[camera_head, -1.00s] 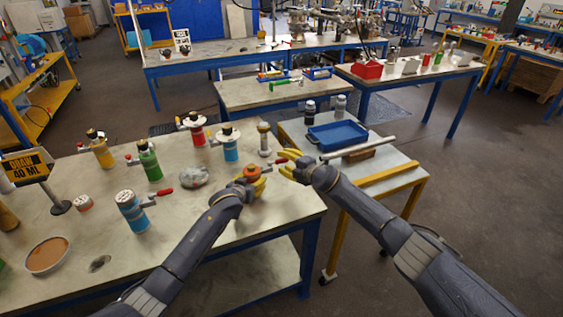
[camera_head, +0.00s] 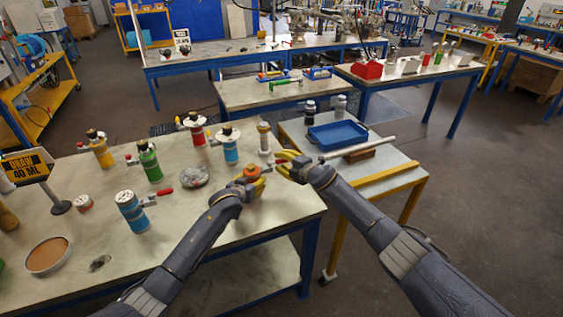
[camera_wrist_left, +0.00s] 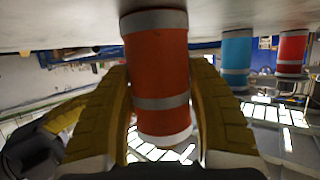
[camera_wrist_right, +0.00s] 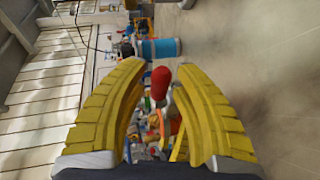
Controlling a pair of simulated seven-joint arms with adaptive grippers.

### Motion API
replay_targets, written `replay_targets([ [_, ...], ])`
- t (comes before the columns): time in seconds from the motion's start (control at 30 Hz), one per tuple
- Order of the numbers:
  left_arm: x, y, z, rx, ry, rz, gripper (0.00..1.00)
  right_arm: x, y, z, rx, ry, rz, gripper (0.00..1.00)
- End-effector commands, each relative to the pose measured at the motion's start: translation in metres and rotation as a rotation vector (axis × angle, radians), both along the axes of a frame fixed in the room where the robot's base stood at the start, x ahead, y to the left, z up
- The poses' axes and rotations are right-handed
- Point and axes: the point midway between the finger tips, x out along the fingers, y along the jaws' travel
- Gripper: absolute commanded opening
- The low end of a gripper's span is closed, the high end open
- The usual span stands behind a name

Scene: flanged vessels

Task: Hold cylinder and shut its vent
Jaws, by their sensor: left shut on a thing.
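The orange cylinder (camera_head: 251,172) stands near the right edge of the work table. My left gripper (camera_head: 254,184) is shut on it, and in the left wrist view the yellow fingers lie on both sides of the orange body (camera_wrist_left: 160,55) with its grey bands. My right gripper (camera_head: 283,161) is just right of the cylinder, its yellow fingers apart. In the right wrist view a red vent handle (camera_wrist_right: 161,84) shows in the gap between the open fingers (camera_wrist_right: 160,80); I cannot tell whether they touch it. The cylinder's valve is mostly hidden.
Blue (camera_head: 231,149), red (camera_head: 197,133), green (camera_head: 149,163) and yellow (camera_head: 101,151) vessels and a nearer blue one (camera_head: 131,212) stand to the left. A side cart holds a blue tray (camera_head: 337,136).

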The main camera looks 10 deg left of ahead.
Motion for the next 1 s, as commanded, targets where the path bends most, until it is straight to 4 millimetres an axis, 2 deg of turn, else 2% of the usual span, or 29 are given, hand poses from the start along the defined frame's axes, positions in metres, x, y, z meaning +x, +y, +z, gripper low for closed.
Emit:
replay_targets([
  [0.03,0.0002,-0.0003,0.0005,0.000,-0.001,-0.001,0.15,0.0000,0.0000,0.0000,0.000,0.000,0.000,0.21],
  [0.2,0.0002,-0.0003,0.0005,0.000,-0.001,-0.001,0.15,0.0000,0.0000,0.0001,-0.001,-0.001,0.000,0.01],
  [0.23,0.0002,-0.0003,0.0005,0.000,-0.001,-0.001,0.15,0.0001,-0.0001,0.0001,-0.001,-0.001,0.000,0.00],
  [1.0,-0.0001,-0.0013,0.0005,0.000,-0.001,-0.002,0.15,0.0036,0.0007,-0.0015,-0.006,0.006,0.056,0.00],
])
